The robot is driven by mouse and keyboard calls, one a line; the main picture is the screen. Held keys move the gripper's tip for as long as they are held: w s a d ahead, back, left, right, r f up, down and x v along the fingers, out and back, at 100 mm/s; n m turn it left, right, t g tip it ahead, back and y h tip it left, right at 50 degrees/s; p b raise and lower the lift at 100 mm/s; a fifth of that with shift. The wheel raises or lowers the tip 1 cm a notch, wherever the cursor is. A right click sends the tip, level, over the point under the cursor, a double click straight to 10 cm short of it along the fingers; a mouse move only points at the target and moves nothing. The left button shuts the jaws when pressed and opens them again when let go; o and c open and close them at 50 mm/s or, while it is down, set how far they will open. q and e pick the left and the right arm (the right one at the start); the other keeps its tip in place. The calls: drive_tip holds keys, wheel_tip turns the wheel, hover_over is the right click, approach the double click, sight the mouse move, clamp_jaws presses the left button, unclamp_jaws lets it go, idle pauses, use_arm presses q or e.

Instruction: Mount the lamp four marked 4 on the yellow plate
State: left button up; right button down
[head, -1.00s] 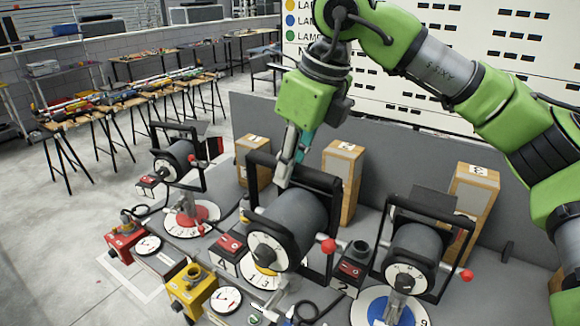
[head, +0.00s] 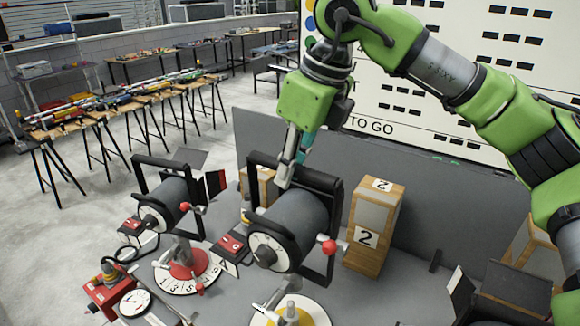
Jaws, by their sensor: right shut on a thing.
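The held lamp (head: 296,222) is a grey drum with a white dial and a black square frame. A tag at its left, read as 4 in the earlier view, is hard to read now. My right gripper (head: 288,175) is shut on the top of this frame and holds the lamp in the air. The yellow plate (head: 268,318), with a white numbered rim and an upright metal post, shows at the bottom edge, below the lamp in the picture. The lamp's lower end appears apart from the post, though depth is hard to judge. My left gripper is out of view.
Another lamp (head: 176,205) stands on the red plate (head: 172,282) at left. A wooden box marked 2 (head: 366,262) stands behind to the right. A grey panel (head: 420,210) closes off the back. Dark flaps (head: 510,288) fill the lower right.

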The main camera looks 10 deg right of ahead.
sight(291, 206)
drive_tip(key=shift+s+f, duration=0.2)
drive_tip(key=shift+s, duration=0.05)
drive_tip(key=shift+s+f+b, duration=0.1)
drive_tip(key=shift+f+b, duration=0.4)
drive_tip(key=shift+b, duration=0.15)
drive_tip(key=shift+f+b, duration=0.7)
drive_tip(key=shift+f, duration=0.5)
drive_tip(key=shift+w, duration=0.2)
drive_tip(key=shift+f+b, duration=1.95)
drive_tip(key=shift+f, duration=0.25)
drive_tip(key=shift+f+b, duration=1.25)
drive_tip(key=shift+f, duration=0.35)
drive_tip(key=c, duration=1.9)
unclamp_jaws()
drive_tip(key=shift+s, duration=0.15)
